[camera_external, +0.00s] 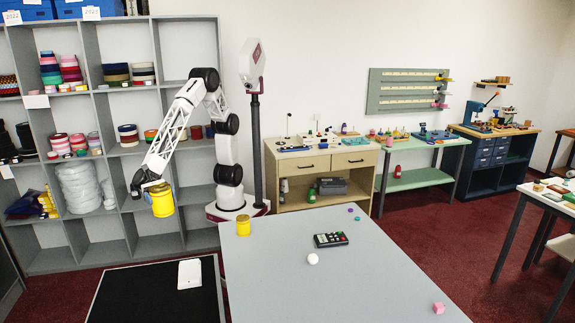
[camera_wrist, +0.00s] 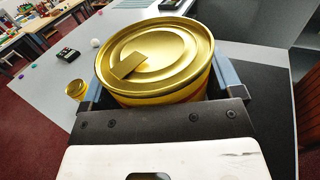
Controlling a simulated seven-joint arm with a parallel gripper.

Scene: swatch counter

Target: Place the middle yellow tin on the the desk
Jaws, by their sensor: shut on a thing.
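A yellow tin (camera_external: 162,203) hangs in my gripper (camera_external: 154,186), raised in front of the shelf and left of the desk. In the wrist view the held tin (camera_wrist: 165,55) fills the space between the two fingers of my gripper (camera_wrist: 163,88), with its round gold lid and tab facing the camera. My gripper is shut on it. A smaller-looking yellow tin (camera_external: 243,226) stands on the grey desk (camera_external: 290,285) near its far left corner. That tin also shows in the wrist view (camera_wrist: 76,89), left of the held one.
A black-topped low surface (camera_external: 150,300) with a white object (camera_external: 189,273) lies left of the desk. The desk's front left is clear.

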